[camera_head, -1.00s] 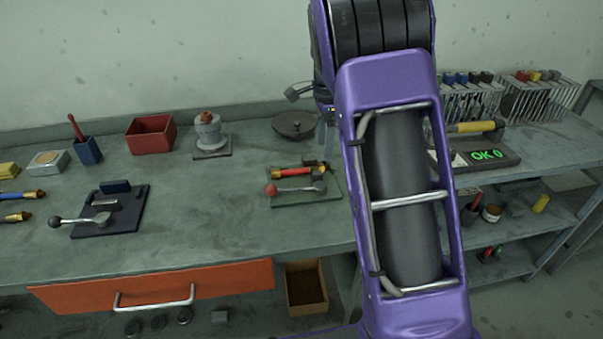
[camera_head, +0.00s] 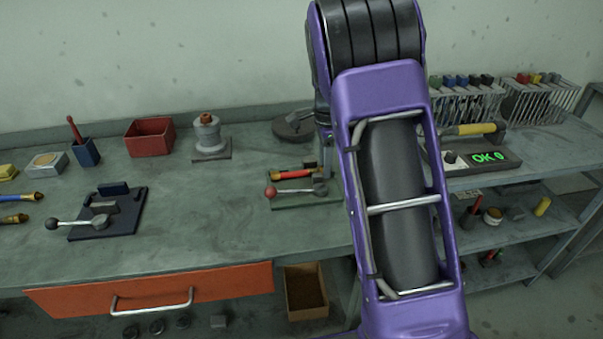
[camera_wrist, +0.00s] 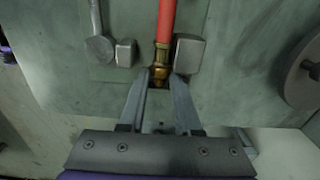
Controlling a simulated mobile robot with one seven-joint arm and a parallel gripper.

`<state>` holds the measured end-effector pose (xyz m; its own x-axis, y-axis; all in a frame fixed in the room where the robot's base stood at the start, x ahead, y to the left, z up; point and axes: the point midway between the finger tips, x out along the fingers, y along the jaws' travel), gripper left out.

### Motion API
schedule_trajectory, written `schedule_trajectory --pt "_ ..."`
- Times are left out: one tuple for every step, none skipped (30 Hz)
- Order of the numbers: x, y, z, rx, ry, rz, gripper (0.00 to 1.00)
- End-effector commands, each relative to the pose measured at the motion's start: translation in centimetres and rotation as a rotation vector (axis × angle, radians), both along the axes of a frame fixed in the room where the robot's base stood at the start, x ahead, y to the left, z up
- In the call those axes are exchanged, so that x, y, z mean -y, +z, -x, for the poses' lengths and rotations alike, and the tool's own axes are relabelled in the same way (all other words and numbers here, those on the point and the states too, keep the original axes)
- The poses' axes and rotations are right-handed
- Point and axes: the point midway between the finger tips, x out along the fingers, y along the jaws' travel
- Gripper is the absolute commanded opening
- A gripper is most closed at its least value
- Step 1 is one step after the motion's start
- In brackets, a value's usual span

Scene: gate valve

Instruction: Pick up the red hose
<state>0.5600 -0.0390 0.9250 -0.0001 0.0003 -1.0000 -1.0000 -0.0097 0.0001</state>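The red hose (camera_head: 293,174) lies on a green fixture plate (camera_head: 290,206) on the workbench, beside a lever with a red knob (camera_head: 271,192). In the wrist view the red hose (camera_wrist: 167,20) ends in a brass fitting (camera_wrist: 161,58) that points towards my gripper (camera_wrist: 161,79). My two fingers are apart, with their tips on either side of the fitting's near end. I cannot tell whether they touch it. In the head view my arm hides most of the gripper, and only a grey part shows at the hose's right end.
Grey blocks (camera_wrist: 188,53) stand close beside the hose in the wrist view. A round dark lid-like object (camera_head: 293,126) is behind the fixture. A second fixture (camera_head: 105,215) with a black-knobbed lever is at left. A tester reading "OK 0" (camera_head: 488,156) is at right.

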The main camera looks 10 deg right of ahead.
Motion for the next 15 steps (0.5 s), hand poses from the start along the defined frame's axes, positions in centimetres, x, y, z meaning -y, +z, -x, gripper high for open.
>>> schedule_trajectory --pt "0.0 0.02 -0.01 0.0 0.0 0.0 0.17" --pt "0.0 0.02 0.0 0.0 0.0 0.0 0.12" --pt "0.0 0.02 -0.01 0.0 0.0 0.0 0.04" --pt "0.0 0.02 -0.01 0.0 0.0 0.0 0.0" --pt "0.0 0.02 -0.01 0.0 0.0 0.0 0.0" --pt "0.0 0.02 -0.01 0.0 0.0 0.0 0.0" --pt "0.0 0.02 -0.01 0.0 0.0 0.0 0.0" --pt "0.0 0.03 -0.01 0.0 0.0 0.0 0.0" --pt "0.0 0.03 -0.01 0.0 0.0 0.0 0.0" --pt "0.0 0.06 -0.03 0.001 0.0 0.0 0.0" --pt "0.0 0.06 -0.03 0.001 0.0 0.0 0.0" --pt "0.0 0.06 -0.03 0.001 0.0 0.0 0.0" --pt "0.0 0.06 -0.03 0.001 0.0 0.0 0.0" --pt "0.0 0.06 -0.03 0.001 0.0 0.0 0.0" --pt "0.0 0.1 -0.03 0.001 0.0 0.0 0.0"
